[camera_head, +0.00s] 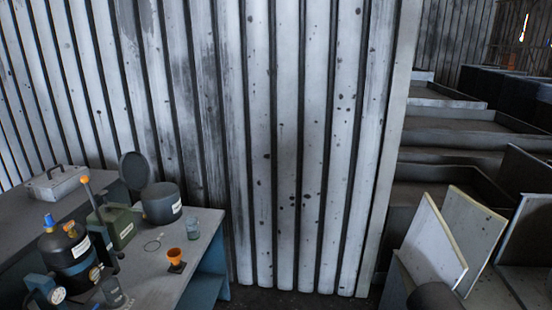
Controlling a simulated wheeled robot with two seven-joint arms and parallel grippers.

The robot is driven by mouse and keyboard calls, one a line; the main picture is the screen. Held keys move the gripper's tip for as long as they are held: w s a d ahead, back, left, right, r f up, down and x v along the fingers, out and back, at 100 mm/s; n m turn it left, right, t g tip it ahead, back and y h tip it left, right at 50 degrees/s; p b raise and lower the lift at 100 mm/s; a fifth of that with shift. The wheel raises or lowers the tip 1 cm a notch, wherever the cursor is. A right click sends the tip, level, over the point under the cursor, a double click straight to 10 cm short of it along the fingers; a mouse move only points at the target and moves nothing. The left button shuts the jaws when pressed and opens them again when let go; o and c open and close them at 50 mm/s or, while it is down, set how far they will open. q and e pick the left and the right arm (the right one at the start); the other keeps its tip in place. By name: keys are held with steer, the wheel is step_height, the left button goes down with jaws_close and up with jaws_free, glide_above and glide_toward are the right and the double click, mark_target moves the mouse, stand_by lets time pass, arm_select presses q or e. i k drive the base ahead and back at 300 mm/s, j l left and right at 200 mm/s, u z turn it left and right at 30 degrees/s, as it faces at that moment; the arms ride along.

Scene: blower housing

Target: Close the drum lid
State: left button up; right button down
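The drum (161,206) is a short dark grey cylinder with a white label, standing toward the back right of the workbench at the left. Its round dark lid (135,171) stands open, tilted up at the drum's back left. The lid is about upright and its edge is close to the drum's rim. The inside of the drum is not visible from here. Neither of my grippers shows in the head view.
A corrugated wall (300,150) stands behind. Leaning panels (433,243) are at right.

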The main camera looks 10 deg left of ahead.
mark_target(133, 168)
steer(key=i+l+u, duration=0.1)
steer(key=i, duration=1.65)
steer(key=i+u, duration=0.3)
steer(key=u, duration=0.15)
steer(key=i+l+u, duration=0.25)
steer(key=u, duration=0.2)
steer(key=i+l+u, duration=0.25)
steer(key=u, duration=0.15)
steer(key=i+l, duration=0.05)
steer(key=i, duration=0.05)
